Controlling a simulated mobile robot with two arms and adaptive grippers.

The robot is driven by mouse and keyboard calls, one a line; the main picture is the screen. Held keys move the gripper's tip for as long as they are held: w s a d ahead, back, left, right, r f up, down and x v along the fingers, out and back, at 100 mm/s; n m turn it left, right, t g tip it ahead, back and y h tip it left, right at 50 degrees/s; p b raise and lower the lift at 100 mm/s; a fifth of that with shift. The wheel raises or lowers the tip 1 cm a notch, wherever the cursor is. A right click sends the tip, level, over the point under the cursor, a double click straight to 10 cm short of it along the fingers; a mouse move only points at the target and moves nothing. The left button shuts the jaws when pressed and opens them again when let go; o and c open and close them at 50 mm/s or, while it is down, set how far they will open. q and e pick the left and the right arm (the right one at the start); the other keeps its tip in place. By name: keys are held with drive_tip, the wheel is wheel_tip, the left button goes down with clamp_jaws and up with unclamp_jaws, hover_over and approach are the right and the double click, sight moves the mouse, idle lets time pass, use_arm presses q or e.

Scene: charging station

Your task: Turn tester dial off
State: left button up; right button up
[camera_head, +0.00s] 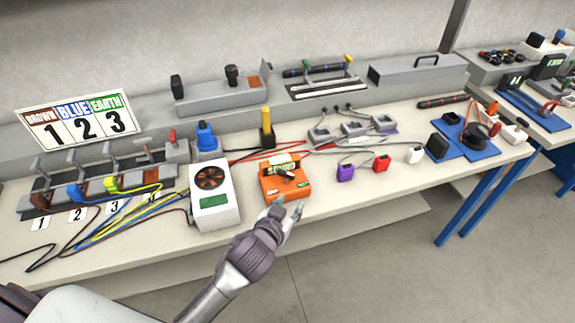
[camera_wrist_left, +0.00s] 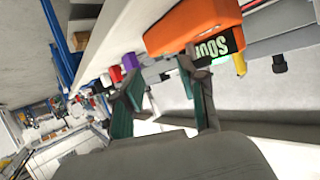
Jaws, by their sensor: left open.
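My left gripper (camera_head: 285,208) is open and empty at the tester's front edge, below the dial. Its fingers (camera_wrist_left: 165,95) show apart in the left wrist view, with the tester beyond them. I cannot tell whether a finger touches the tester. The dial is hidden in the wrist view.
A white box with a fan (camera_head: 214,197) stands left of the tester. Purple (camera_head: 345,173) and red (camera_head: 381,163) blocks stand to its right. Wires cross the bench (camera_head: 330,205) behind. The bench front right of my gripper is clear.

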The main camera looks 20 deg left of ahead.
use_arm(q)
drive_tip(key=w+d+r+m+t+h, duration=0.25)
drive_tip(key=d+r+m+h, duration=0.2)
drive_tip(key=d+r, duration=0.35)
drive_tip(key=w+d+r+m+t+h, duration=0.2)
drive_tip(key=w+d+r+m+h, duration=0.25)
drive_tip(key=r, duration=0.55)
drive_tip(key=s+d+r+m+g+h, duration=0.2)
drive_tip(key=s+d+m+g+h, duration=0.3)
drive_tip(key=d+m+g+h, duration=0.55)
drive_tip(key=n+g+y, duration=0.2)
drive_tip(key=g+y, duration=0.5)
drive_tip(key=y, duration=1.4)
hover_over(286, 172)
wheel_tip(286, 172, down, 4)
drive_tip(key=shift+m, duration=0.25)
wheel_tip(286, 172, down, 14)
drive_tip(key=p, duration=0.4)
drive_tip(key=shift+s, duration=0.1)
use_arm(e)
drive_tip(key=r, duration=0.2)
drive_tip(key=w+r, duration=0.1)
drive_tip(key=r, duration=0.1)
drive_tip(key=shift+w, duration=0.15)
